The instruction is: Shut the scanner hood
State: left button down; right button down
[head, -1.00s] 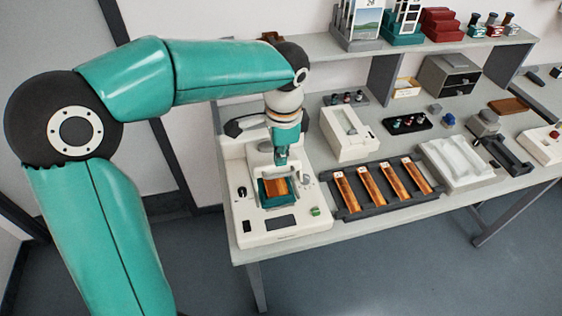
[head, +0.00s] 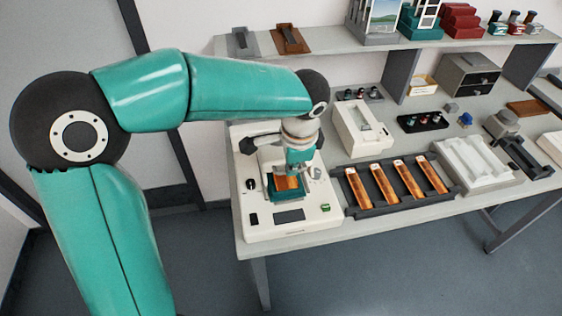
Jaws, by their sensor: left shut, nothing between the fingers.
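The scanner is a white machine (head: 290,229) at the left end of the bench. A teal frame (head: 287,196) with an orange piece (head: 286,183) lies on its top. Dark parts (head: 258,141) stick out at the back of the machine. The hood is mostly hidden behind my left arm and gripper, so I cannot tell its angle. My left gripper (head: 294,172) is shut and empty, pointing down just above and behind the orange piece. I cannot tell whether it touches anything. My right gripper is not in view.
A dark tray (head: 405,205) with several orange strips lies right of the scanner. A white box (head: 364,130) stands behind it, and a white tray (head: 476,164) lies further right. A shelf (head: 345,47) runs along the back above the bench. The floor in front is clear.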

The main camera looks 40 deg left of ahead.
pick_arm(q)
jog(key=f+b, duration=0.2)
jog(key=b, duration=0.1)
jog(key=d+f+t+y+b, duration=0.1)
jog(key=f+b, duration=0.2)
jog(key=b, duration=0.1)
jog(key=s+f+t+y+b, duration=0.1)
jog(key=f+b, duration=0.2)
jog(key=b, duration=0.1)
jog(key=shift+s+d+f, duration=0.1)
jog(key=shift+d+f, duration=0.05)
jog(key=shift+f, duration=0.35)
jog(key=shift+s+d, duration=0.1)
jog(key=shift+s, duration=0.05)
jog(key=shift+s, duration=0.1)
